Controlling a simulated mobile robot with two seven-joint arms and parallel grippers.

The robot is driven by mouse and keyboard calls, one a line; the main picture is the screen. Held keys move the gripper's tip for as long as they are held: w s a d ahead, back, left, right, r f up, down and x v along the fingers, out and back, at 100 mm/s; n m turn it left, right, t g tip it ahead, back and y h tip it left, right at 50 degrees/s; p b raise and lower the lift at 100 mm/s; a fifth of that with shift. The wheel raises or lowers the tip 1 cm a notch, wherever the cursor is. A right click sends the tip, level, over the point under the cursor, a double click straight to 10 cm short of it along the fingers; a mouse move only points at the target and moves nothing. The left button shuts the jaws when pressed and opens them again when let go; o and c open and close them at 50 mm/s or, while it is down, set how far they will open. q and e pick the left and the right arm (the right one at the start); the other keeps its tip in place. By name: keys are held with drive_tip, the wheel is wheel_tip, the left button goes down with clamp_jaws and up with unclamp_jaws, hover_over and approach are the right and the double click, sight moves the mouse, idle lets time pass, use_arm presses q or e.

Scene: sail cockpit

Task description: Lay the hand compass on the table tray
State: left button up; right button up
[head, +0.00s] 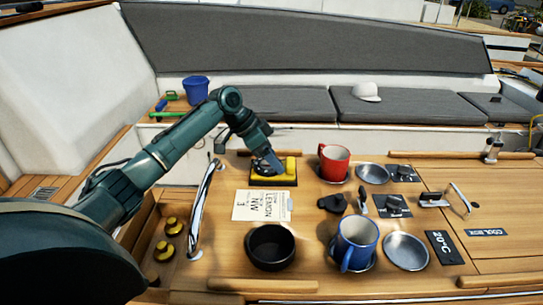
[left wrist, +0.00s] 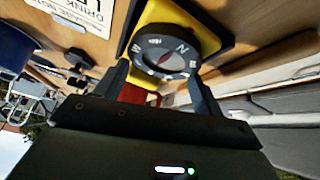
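The hand compass has a round dark dial (left wrist: 163,52) with white letters and a red needle, seen in the left wrist view between my left gripper's fingers (left wrist: 160,85). A yellow part (left wrist: 160,12) with a dark edge lies beneath the dial. In the head view my left gripper (head: 272,161) reaches down onto the yellow piece (head: 290,167), which rests on a dark rectangular base (head: 275,183). Whether that base is the tray is unclear. The fingers stand on either side of the dial; I cannot tell whether they press on it. My right gripper is not in view.
On the wooden table a white card (head: 262,205), black bowl (head: 270,246), red mug (head: 334,161), blue mug (head: 355,241) and metal dishes (head: 406,250) stand close by. A curved metal rail (head: 203,207) is at left. Grey cushions (head: 300,104) are behind.

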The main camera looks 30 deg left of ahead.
use_arm(q)
drive_tip(key=o, duration=0.4)
drive_tip(key=shift+c, duration=0.2)
drive_tip(key=b+v, duration=0.1)
drive_tip(key=v, duration=1.1)
drive_tip(key=shift+r, duration=0.1)
